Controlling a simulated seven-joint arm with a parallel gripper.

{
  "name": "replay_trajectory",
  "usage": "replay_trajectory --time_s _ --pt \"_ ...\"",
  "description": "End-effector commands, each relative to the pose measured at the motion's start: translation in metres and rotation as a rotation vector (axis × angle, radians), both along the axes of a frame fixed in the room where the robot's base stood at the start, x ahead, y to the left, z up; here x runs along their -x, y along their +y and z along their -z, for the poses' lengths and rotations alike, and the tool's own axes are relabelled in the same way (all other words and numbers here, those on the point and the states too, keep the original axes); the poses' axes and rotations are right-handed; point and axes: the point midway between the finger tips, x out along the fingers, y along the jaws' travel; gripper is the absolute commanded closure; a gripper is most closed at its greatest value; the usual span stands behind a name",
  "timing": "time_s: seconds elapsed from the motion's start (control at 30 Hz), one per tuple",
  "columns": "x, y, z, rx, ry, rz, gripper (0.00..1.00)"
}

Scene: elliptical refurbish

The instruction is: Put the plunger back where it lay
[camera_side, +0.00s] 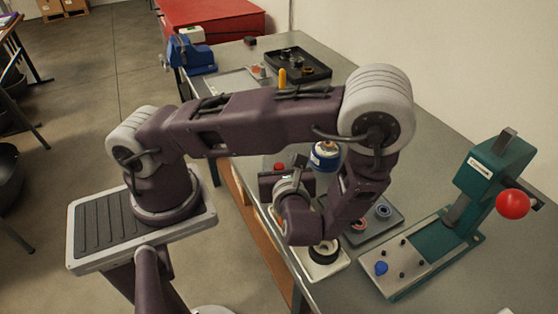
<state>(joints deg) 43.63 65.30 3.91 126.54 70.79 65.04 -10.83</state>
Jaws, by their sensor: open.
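My gripper (287,184) is in the middle of the view, low over the near part of the grey bench, below my folded forearm. Its fingers are mostly hidden by my wrist, and I see nothing held in it. I cannot tell for sure which part is the plunger. A small red-topped part (279,166) shows just behind the gripper. A blue and white can-shaped part (325,156) stands to its right. A dark grey tray (388,236) right of my wrist holds small round parts, one blue-ringed and one reddish. A pale block with a black ring (325,262) sits below my wrist.
A green press (480,190) with a red ball knob stands at the right, a blue knob on its base. At the back are a black tray (300,64), an upright yellow handle (282,78) and a blue vise (190,56). Bare bench (430,170) lies between tray and wall.

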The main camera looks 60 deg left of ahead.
Motion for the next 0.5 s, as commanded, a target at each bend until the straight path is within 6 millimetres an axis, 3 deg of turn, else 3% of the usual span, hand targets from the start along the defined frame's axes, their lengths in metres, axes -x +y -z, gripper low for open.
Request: replay_trajectory --time_s 0.3,0.5 --pt "0.024 -0.075 -0.027 0.009 -0.004 0.003 0.55" --pt "0.035 -0.104 -0.038 0.003 -0.003 -0.001 0.55"
